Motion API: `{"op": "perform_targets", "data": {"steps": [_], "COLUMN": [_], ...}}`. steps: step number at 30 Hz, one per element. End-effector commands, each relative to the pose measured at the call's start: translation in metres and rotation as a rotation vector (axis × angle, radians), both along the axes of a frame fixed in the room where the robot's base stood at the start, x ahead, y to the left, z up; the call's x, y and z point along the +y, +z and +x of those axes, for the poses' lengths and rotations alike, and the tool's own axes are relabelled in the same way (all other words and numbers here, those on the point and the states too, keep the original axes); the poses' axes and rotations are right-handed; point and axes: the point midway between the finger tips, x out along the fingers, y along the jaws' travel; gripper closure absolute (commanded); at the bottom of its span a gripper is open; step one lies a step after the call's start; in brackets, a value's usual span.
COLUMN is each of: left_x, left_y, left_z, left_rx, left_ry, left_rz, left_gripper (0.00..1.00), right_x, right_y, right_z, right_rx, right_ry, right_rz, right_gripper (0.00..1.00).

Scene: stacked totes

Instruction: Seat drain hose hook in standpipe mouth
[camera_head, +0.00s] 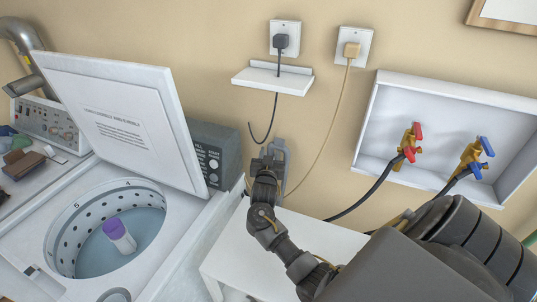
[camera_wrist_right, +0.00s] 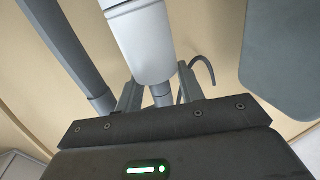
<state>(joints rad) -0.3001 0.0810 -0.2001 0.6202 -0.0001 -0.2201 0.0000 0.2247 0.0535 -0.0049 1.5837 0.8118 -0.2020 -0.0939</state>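My right gripper (camera_head: 268,160) is at the grey drain hose hook (camera_head: 281,147), near the wall under the small shelf. In the right wrist view, the fingers (camera_wrist_right: 161,95) stand close on both sides of a grey tube (camera_wrist_right: 163,98) of the hook. This view is roughly upside down. A pale wide cylinder, which looks like the standpipe (camera_wrist_right: 138,45), lines up with that tube. I cannot tell whether the tube is inside its mouth. A grey hose leg (camera_wrist_right: 75,60) runs beside it. The standpipe is not clear in the head view. My left gripper is out of view.
The washer (camera_head: 185,225) stands left with its lid (camera_head: 120,110) open; a purple-capped bottle (camera_head: 119,235) is in its drum. A white table (camera_head: 232,255) stands below my right arm. A cord (camera_head: 271,115) hangs from an outlet near the gripper. The valve box (camera_head: 450,100) is right.

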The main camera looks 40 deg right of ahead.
Motion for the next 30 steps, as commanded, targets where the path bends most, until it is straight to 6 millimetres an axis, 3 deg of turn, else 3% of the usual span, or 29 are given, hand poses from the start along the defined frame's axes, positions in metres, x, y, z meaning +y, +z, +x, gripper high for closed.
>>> {"op": "perform_targets", "data": {"steps": [1, 5, 16, 22, 30], "left_x": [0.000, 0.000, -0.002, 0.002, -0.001], "left_y": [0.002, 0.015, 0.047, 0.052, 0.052], "left_z": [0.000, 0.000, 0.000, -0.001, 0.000], "left_rx": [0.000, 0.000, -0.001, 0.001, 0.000], "left_ry": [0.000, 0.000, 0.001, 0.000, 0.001], "left_rz": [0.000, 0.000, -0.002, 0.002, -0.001], "left_gripper": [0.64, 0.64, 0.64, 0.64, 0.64], "right_x": [0.000, 0.014, 0.069, 0.081, 0.082], "right_y": [-0.007, -0.004, 0.000, 0.000, 0.000], "right_z": [-0.006, -0.016, -0.061, -0.073, -0.075], "right_rx": [0.016, 0.016, 0.010, 0.004, 0.001], "right_ry": [-0.010, -0.006, 0.004, 0.003, 0.002], "right_rz": [0.009, 0.010, 0.004, 0.000, -0.001], "right_gripper": [0.54, 0.54, 0.54, 0.54, 0.54]}}
